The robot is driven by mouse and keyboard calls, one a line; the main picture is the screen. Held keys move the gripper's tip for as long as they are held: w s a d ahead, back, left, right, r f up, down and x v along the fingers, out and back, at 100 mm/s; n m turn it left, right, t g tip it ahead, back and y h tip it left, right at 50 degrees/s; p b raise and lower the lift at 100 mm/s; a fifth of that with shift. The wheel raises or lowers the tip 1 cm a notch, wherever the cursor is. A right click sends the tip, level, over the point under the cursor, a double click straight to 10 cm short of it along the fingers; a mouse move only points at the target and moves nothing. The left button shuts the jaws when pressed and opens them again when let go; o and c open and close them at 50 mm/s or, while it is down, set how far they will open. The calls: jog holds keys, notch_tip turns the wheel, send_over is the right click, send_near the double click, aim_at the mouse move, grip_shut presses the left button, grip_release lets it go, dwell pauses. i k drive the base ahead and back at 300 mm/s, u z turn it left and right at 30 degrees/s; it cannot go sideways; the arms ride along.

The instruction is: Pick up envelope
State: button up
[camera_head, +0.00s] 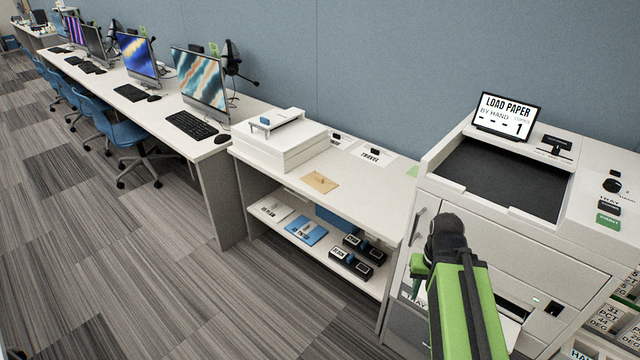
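A small tan envelope (320,182) lies flat on the white top of the low shelf unit (370,197), near its front edge and to the right of a white box-like device. My green and black arm rises from the bottom right of the view, in front of the large white machine. Its black joint is uppermost, to the right of the envelope and well apart from it. My gripper's fingers do not show. Nothing covers the envelope.
The white machine (556,255) with a "LOAD PAPER" screen (505,115) stands right of the unit. The white device (283,140) sits left of the envelope. The lower shelf holds packets and black items. Desks with monitors and blue chairs (127,132) line the left; carpet in front is clear.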

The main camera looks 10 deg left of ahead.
aim_at(318, 181)
jog(key=u, duration=0.4)
jog(key=i, duration=0.65)
jog(key=u, duration=1.2)
jog(key=i, duration=1.3)
jog(key=u, duration=0.4)
